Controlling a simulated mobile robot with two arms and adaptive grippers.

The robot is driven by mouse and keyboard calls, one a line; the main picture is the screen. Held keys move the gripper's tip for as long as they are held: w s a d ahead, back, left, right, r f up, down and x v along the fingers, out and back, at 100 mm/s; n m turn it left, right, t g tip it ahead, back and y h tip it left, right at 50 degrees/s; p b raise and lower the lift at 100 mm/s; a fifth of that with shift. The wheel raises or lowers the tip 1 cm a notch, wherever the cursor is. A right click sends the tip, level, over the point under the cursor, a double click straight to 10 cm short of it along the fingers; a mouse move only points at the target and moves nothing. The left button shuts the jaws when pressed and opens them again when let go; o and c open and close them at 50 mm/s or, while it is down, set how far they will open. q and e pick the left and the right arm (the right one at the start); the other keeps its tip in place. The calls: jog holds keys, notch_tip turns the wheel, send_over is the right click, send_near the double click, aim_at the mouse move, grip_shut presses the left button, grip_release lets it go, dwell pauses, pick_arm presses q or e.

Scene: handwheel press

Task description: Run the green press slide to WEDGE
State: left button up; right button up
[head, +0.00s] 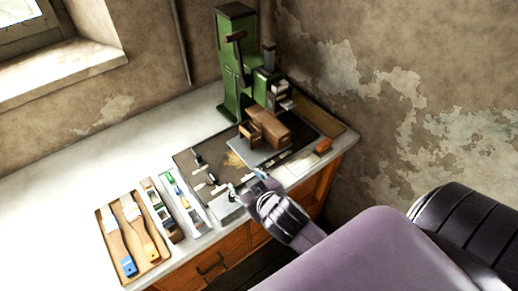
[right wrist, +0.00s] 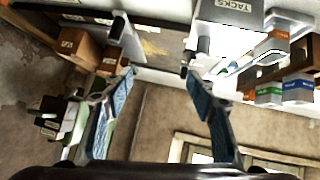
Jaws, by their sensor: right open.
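The green press (head: 234,65) stands upright at the back of the bench, with a dark lever or crank (head: 240,55) on its front. Its green body also shows at the lower left of the right wrist view (right wrist: 76,115). I cannot pick out the slide or read a WEDGE mark. My right gripper (head: 248,183) is over the front edge of the bench, well in front of the press and apart from it. Its two fingers (right wrist: 160,75) are spread with nothing between them. My left gripper is not in view.
Brown blocks (head: 272,128) sit on a grey plate before the press. A grey TACKS box (right wrist: 230,14) is close to my right gripper. A brush tray (head: 100,215) and narrow trays of small items (head: 183,232) lie to the left. The bench's back left is clear.

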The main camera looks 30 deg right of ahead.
jog(key=w+a+r+n+t+y, duration=0.2)
jog(key=w+a+r+t, duration=0.2)
jog(key=w+r, duration=0.3)
jog(key=w+a+r+n+t+y, duration=0.2)
jog(key=w+a+r+t, duration=0.15)
jog(key=r, duration=0.55)
jog(key=w+a+r+n+y, duration=0.1)
jog(key=a+r+n+y, duration=0.4)
jog(key=a+r+y, duration=0.15)
jog(key=s+a+f+n+g+y, duration=0.2)
jog(key=s+a+n+g+y, duration=0.1)
jog(key=a+n+g+y, duration=0.5)
jog(key=g+h, duration=1)
jog(key=h, duration=0.7)
send_over(264, 167)
jog(key=shift+n, duration=0.4)
notch_tip(264, 167, down, 19)
jog(key=shift+f, duration=0.2)
notch_tip(264, 167, down, 10)
jog(key=b, duration=0.6)
jog(key=shift+w+r+b, duration=0.1)
jog(key=shift+b, duration=0.3)
jog(key=shift+r, duration=0.1)
